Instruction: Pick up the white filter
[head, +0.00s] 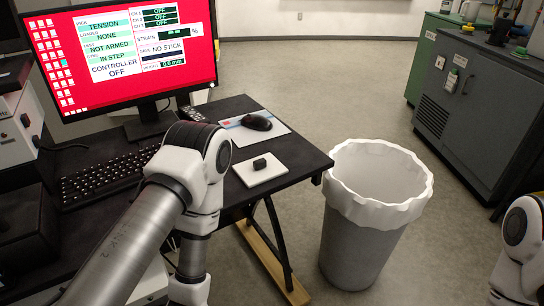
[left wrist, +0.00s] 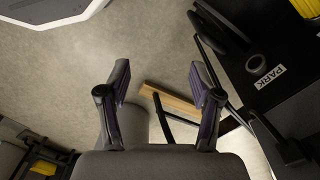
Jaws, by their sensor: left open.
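I cannot make out a white filter for certain in either view. In the head view a flat white square pad (head: 259,170) with a small black block (head: 260,163) on it lies on the desk's near right corner; I cannot tell if it is related. My left gripper (left wrist: 159,84) is open and empty in the left wrist view, its two dark fingers spread above the floor. In the head view my left arm crosses in front of the desk and its gripper is out of frame. My right arm shows only at the lower right edge; its gripper is not in view.
The black desk (head: 290,150) holds a monitor (head: 120,50), keyboard (head: 105,180) and mouse (head: 257,121). A lined grey bin (head: 360,245) stands right of it. Grey cabinets (head: 480,110) are at right. The left wrist view shows a wooden bar (left wrist: 170,98) and a PARK label (left wrist: 270,77).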

